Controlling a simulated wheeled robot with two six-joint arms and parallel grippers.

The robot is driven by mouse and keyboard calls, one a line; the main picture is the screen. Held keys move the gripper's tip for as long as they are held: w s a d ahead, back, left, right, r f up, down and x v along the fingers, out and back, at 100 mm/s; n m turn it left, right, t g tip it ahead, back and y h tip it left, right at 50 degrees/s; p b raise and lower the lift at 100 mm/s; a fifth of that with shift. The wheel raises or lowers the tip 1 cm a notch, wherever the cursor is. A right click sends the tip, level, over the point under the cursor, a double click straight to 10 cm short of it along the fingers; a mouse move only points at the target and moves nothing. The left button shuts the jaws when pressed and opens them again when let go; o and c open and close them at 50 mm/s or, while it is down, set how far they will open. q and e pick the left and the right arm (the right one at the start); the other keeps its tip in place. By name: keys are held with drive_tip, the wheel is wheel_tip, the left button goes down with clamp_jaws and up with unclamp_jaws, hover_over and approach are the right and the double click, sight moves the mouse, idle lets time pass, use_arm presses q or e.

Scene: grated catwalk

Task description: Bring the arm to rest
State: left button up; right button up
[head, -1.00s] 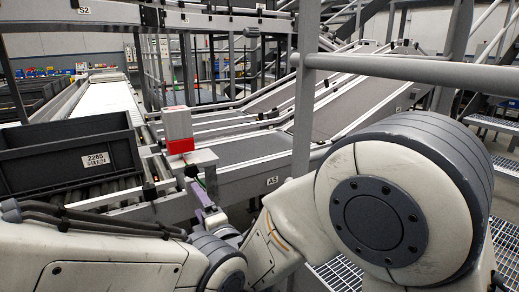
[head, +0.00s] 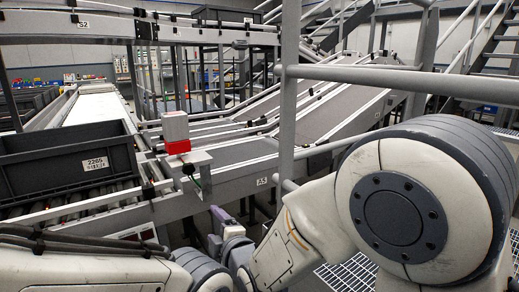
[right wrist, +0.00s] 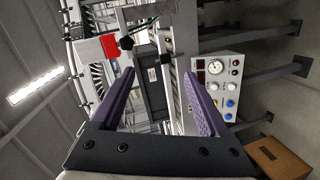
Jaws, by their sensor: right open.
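My right arm (head: 425,205) fills the lower right of the head view, its large round joint in front of the railing. My right gripper (head: 232,228) shows low in the middle of the head view, small and partly hidden by the arm's links. In the right wrist view my right gripper (right wrist: 159,74) has its two purple fingers wide apart, with nothing held between them. My left gripper is not in view.
A dark tote (head: 65,168) labelled 2265 sits on the roller conveyor at left. A red and white box (head: 176,133) stands on a bracket beside it. A grey railing post (head: 290,95) is close ahead. The right wrist view shows a gauge panel (right wrist: 218,88) and brown box (right wrist: 280,157).

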drive_tip(key=s+d+f+m+g+h, duration=0.1)
drive_tip(key=d+f+m+g+h, duration=0.1)
drive_tip(key=d+f+m, duration=0.45)
drive_tip(key=s+d+f+m+g+h, duration=0.1)
drive_tip(key=d+m+g+h, duration=0.15)
drive_tip(key=d, duration=0.65)
drive_tip(key=s+d+f+m+g+h, duration=0.2)
drive_tip(key=s+d+f+m+g, duration=0.1)
drive_tip(key=s+d+m, duration=0.35)
drive_tip(key=s+d+f+m+g+h, duration=0.1)
drive_tip(key=s+d+f+m+g, duration=0.1)
drive_tip(key=s+d+m+g, duration=0.35)
drive_tip(key=s+a+r+n, duration=0.3)
drive_tip(key=s+a+n, duration=0.1)
drive_tip(key=s+a, duration=0.25)
drive_tip(key=s+a+r+n, duration=0.3)
drive_tip(key=s+a, duration=0.3)
drive_tip(key=s, duration=0.2)
wheel_tip(320, 180, up, 19)
drive_tip(key=p, duration=1.9)
drive_tip(key=shift+d+g+y, duration=0.15)
drive_tip(key=shift+g+y, duration=0.15)
drive_tip(key=shift+y, duration=0.15)
drive_tip(key=shift+f, duration=0.1)
drive_tip(key=shift+c, duration=0.3)
